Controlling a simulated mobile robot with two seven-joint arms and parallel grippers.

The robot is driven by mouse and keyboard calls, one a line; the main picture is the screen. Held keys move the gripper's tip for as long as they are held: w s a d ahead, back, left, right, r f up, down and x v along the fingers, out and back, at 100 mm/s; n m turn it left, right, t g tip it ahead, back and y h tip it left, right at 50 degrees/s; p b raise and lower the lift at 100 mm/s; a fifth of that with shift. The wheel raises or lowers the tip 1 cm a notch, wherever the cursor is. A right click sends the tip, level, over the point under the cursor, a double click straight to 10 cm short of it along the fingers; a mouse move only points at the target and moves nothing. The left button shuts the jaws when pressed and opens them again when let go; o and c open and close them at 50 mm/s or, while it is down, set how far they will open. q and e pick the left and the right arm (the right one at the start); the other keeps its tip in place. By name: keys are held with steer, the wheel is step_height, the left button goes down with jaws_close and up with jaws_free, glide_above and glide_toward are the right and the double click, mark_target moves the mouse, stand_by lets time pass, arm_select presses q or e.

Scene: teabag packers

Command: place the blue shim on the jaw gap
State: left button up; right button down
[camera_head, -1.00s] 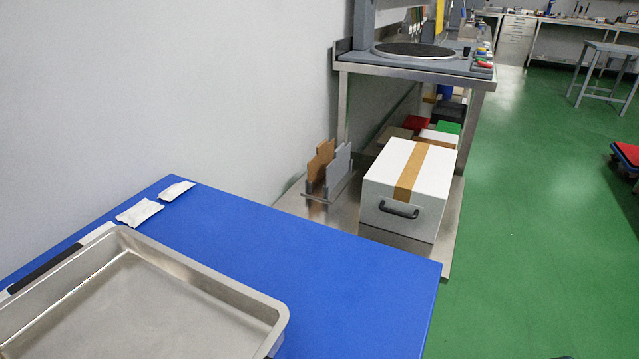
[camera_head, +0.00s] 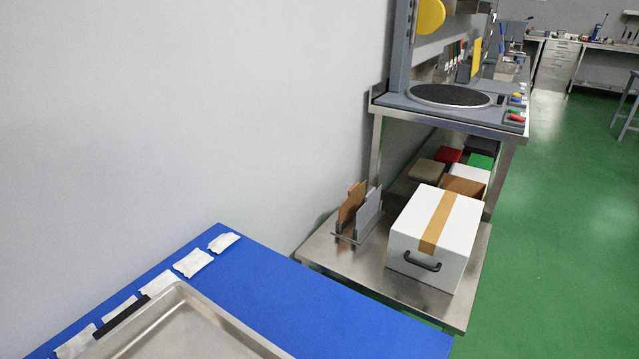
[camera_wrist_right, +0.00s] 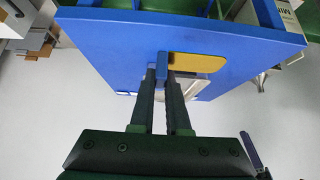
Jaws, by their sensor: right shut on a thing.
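My right gripper (camera_wrist_right: 162,76) shows in the right wrist view, with its two dark fingers shut on a small blue piece (camera_wrist_right: 162,62), which looks like the blue shim. The fingertips partly hide it. A yellow-orange flat piece (camera_wrist_right: 200,68) shows just right of it; I cannot tell whether the two are joined. Behind them lies a blue surface (camera_wrist_right: 110,45). I cannot make out the jaw gap in either view. My left gripper is not in view.
In the head view, a blue table (camera_head: 300,310) holds a metal tray (camera_head: 225,325) and several white sachets (camera_head: 192,263). Beyond it, a white box (camera_head: 432,235) and an upright grey-brown holder (camera_head: 360,212) stand on a low metal shelf (camera_head: 400,285). Green floor (camera_head: 560,220) is clear at right.

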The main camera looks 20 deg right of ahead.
steer(key=w+d+r+m+p, duration=0.1)
steer(key=w+r+p, duration=0.5)
steer(key=r, duration=0.4)
steer(key=w+r+h+p, duration=0.1)
steer(key=w+r+p, duration=0.3)
steer(key=r+p, duration=0.5)
steer(key=w+d+r+m+p, duration=0.1)
steer(key=w+r+p, duration=0.4)
steer(key=r, duration=0.7)
steer(key=s+a+r+n+y+p, duration=0.1)
steer(key=r+p, duration=0.8)
steer(key=r, duration=0.9)
steer(key=s+a+r+n+g+y+p, duration=0.1)
steer(key=a+r+n+p, duration=0.3)
steer(key=r+p, duration=0.5)
step_height(320, 180, up, 9)
steer(key=shift+s+r+g+y, duration=0.1)
steer(key=shift+s+g+y, duration=0.05)
steer(key=shift+g+y, duration=0.2)
steer(key=shift+d, duration=0.15)
